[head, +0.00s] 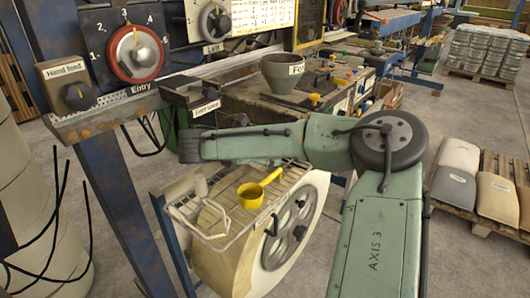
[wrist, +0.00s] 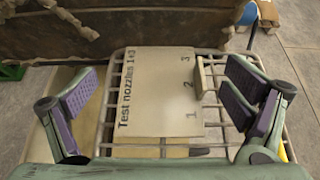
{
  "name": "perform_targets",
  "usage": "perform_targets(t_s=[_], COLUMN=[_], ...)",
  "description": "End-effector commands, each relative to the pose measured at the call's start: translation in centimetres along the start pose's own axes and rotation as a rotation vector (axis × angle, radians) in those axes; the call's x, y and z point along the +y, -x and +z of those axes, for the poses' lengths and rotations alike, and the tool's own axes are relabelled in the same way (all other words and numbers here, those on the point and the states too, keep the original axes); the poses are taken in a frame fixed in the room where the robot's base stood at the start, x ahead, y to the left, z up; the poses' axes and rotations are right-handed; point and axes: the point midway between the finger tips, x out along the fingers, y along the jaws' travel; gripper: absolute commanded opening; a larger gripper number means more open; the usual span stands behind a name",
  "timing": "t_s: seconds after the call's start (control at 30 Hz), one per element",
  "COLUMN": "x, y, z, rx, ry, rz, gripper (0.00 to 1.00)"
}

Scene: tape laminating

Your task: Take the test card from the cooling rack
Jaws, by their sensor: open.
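The test card (wrist: 160,85) is a flat beige card marked "Test nozzles 1+3" and numbered 1, 2 and 3. It lies on the wire cooling rack (wrist: 213,128), with a small upright tab (wrist: 200,77) at its right edge in the wrist view. My gripper (wrist: 160,103) is open. Its purple-padded fingers stand apart, one left and one right of the card, with nothing between them held. The rack also shows in the head view (head: 285,181), below my arm; I cannot make out the card or the fingers clearly there.
A yellow ladle (head: 251,196) sits on the rack. A handwheel (head: 292,235) is below it. A grey funnel-shaped pot (head: 284,72) and cluttered bench are behind. A machine panel with a red-rimmed dial (head: 135,53) stands left. Open floor lies right, before pallets of sacks (head: 497,198).

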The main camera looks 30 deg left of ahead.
Motion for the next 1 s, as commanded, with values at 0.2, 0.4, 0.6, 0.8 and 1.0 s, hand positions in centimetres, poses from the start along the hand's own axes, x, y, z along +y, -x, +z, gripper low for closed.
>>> perform_targets(t_s=[0.2,0.4,0.6,0.8,1.0], x=[0.02,0.02,0.01,0.01,0.01], y=[-0.7,-0.67,-0.66,-0.66,-0.65], z=[-0.08,-0.09,-0.08,-0.08,-0.08], rx=[0.0,0.0,0.0,0.0,0.0], ry=[0.0,0.0,0.0,0.0,0.0], rz=[0.001,0.001,0.001,0.001,0.001], gripper=[0.95,0.88,0.74,0.61,0.48])
